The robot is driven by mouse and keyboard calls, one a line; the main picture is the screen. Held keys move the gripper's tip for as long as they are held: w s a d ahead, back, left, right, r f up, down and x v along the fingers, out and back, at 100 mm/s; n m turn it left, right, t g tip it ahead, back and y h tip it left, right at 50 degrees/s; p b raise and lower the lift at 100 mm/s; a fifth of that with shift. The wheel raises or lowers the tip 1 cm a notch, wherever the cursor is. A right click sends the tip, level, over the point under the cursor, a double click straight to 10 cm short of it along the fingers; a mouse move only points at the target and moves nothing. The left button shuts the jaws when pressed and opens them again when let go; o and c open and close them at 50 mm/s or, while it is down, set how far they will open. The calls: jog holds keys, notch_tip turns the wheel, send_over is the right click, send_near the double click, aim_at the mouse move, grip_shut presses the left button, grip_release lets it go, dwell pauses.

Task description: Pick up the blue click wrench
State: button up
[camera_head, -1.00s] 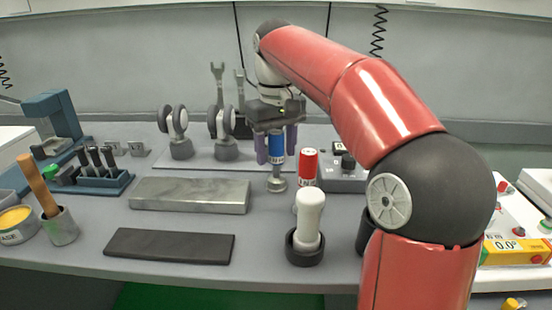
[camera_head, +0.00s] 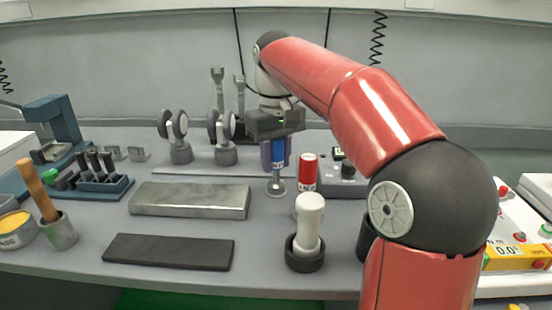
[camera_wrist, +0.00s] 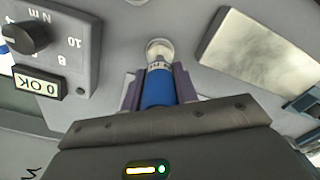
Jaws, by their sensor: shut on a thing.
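The blue click wrench (camera_head: 278,153) stands upright, with a blue upper part, a pale marked band and a round metal lower end that appears to rest on the bench. My gripper (camera_head: 277,153) points down from above and is shut on the blue part, one purple finger on each side. In the wrist view the wrench's blue body (camera_wrist: 158,88) sits between the two fingers of my gripper (camera_wrist: 158,92), with its round metal end beyond them. The top of the wrench is hidden by my gripper's body.
A red-topped cylinder (camera_head: 308,168) stands close right of the wrench, by a grey tester box (camera_head: 345,184). A white-handled tool (camera_head: 309,220) stands in front. A metal block (camera_head: 190,199) lies to the left, with roller stands (camera_head: 224,154) behind. A dark mat (camera_head: 168,251) lies in front.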

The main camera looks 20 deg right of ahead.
notch_tip(320, 180, up, 9)
jog(key=shift+r+p, duration=0.1)
jog(key=shift+p, duration=0.7)
jog(key=shift+r, duration=0.3)
jog(key=shift+d, duration=0.1)
